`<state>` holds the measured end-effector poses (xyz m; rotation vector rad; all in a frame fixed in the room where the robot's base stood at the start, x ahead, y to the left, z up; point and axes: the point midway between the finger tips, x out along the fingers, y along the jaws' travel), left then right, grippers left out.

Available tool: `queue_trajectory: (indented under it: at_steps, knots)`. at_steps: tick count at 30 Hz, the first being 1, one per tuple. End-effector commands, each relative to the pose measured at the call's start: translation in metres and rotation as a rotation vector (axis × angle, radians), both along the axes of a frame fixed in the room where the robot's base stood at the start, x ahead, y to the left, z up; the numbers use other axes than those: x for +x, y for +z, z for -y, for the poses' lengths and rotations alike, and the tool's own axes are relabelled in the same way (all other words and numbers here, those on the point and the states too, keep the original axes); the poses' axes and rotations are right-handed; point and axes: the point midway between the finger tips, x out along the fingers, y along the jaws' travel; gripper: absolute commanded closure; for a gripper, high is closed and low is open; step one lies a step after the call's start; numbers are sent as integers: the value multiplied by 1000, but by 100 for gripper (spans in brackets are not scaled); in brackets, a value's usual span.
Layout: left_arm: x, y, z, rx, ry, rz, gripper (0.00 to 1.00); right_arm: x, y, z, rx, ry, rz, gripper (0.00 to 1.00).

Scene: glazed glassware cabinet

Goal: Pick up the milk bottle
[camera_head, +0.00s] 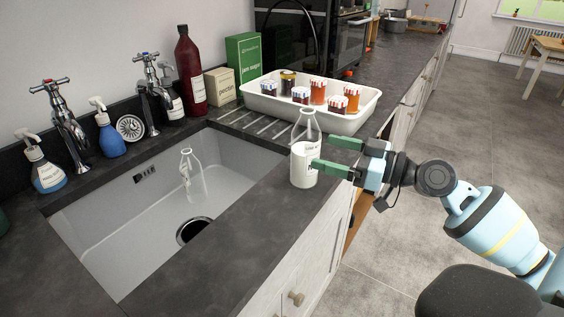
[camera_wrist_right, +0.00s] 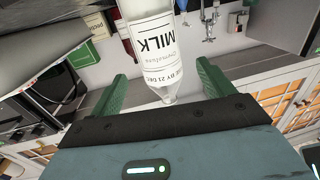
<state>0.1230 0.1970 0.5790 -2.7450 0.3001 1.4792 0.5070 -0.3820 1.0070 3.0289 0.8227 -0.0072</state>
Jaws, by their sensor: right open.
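The milk bottle (camera_head: 303,179), clear glass at the neck and white with a label lower down, stands upright on the dark worktop by its front edge, right of the sink. In the right wrist view the bottle (camera_wrist_right: 158,48) appears upside down, with "MILK" on its label. My right gripper (camera_head: 321,152) comes in from the right with its green fingers apart. The lower finger's tip overlaps the bottle in the head view. In the wrist view the bottle shows between the open fingers (camera_wrist_right: 163,72); I cannot tell whether either touches it. My left gripper is out of view.
A clear glass bottle (camera_head: 191,176) stands in the sink (camera_head: 115,247). A white tray (camera_head: 345,124) of jam jars sits behind the milk bottle. Taps, spray bottles, a red bottle (camera_head: 189,73) and boxes line the back. Bare worktop lies in front of the milk bottle.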

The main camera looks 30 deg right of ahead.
Motion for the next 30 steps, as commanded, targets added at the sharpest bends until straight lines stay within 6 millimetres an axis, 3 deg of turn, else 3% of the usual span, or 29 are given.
queue_trajectory:
  at_steps: [30]
  knots:
    - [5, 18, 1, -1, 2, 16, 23, 35, 11, -21, 2, 3, 10, 19]
